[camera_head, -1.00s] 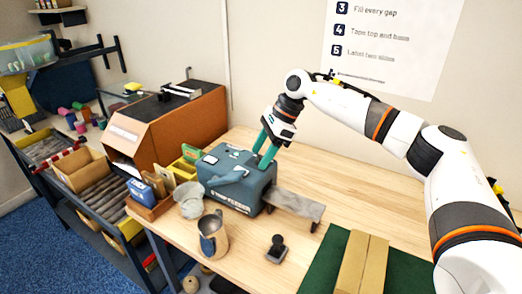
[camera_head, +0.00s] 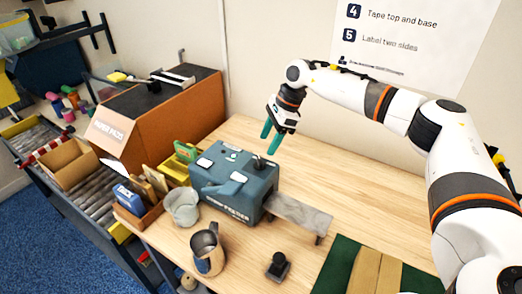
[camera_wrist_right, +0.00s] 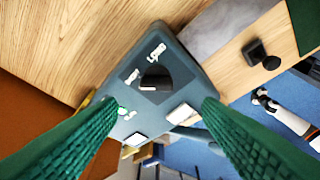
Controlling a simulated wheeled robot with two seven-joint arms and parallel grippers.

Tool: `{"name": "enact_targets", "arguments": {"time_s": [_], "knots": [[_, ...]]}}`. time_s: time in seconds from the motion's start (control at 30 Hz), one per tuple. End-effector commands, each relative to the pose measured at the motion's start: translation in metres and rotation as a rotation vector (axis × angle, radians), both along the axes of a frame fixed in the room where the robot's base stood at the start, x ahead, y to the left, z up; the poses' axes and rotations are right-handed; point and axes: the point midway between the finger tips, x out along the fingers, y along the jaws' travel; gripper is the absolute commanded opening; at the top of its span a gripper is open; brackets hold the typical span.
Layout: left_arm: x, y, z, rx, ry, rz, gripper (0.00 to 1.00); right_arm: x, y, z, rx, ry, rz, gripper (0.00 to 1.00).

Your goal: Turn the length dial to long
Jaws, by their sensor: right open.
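The blue-grey tape feeder (camera_head: 228,198) stands on the wooden table. A small dark dial (camera_head: 258,162) sits on its top, near the back right. In the right wrist view the dark dial (camera_wrist_right: 155,82) has pale lettering above and left of it, too small to read surely. My right gripper (camera_head: 270,140) is open and empty, pointing down just above the dial, apart from it. In the wrist view its green fingers lie lower left and lower right of the dial. Which mark the dial points to I cannot tell. My left gripper is out of view.
A grey plate (camera_head: 298,213) extends from the feeder's right side. A steel jug (camera_head: 208,252), a pale grey cup (camera_head: 181,208) and a black knobbed object (camera_head: 278,266) stand in front. A carton (camera_head: 376,272) lies on a green mat. The table behind the feeder is clear.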

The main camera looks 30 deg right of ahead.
Motion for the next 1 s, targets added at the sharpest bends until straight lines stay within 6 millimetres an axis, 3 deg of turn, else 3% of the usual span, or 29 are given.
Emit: {"name": "enact_targets", "arguments": {"time_s": [0.17,0.33,0.47,0.73,0.77,1.0], "knots": [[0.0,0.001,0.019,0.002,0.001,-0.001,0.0,0.003,0.014,-0.03,-0.001,0.005,0.0,0.6],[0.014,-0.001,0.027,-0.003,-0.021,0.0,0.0,0.006,0.021,-0.051,0.001,0.002,0.0,0.6],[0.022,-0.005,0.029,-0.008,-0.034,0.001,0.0,0.006,0.024,-0.059,-0.001,0.0,0.0,0.6],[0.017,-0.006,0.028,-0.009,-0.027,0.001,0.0,0.007,0.024,-0.061,0.0,-0.001,-0.001,0.6],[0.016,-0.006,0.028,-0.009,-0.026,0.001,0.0,0.007,0.024,-0.061,0.0,-0.001,-0.001,0.58],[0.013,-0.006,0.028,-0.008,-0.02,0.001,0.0,0.007,0.024,-0.061,0.0,-0.001,-0.001,0.19]]}}
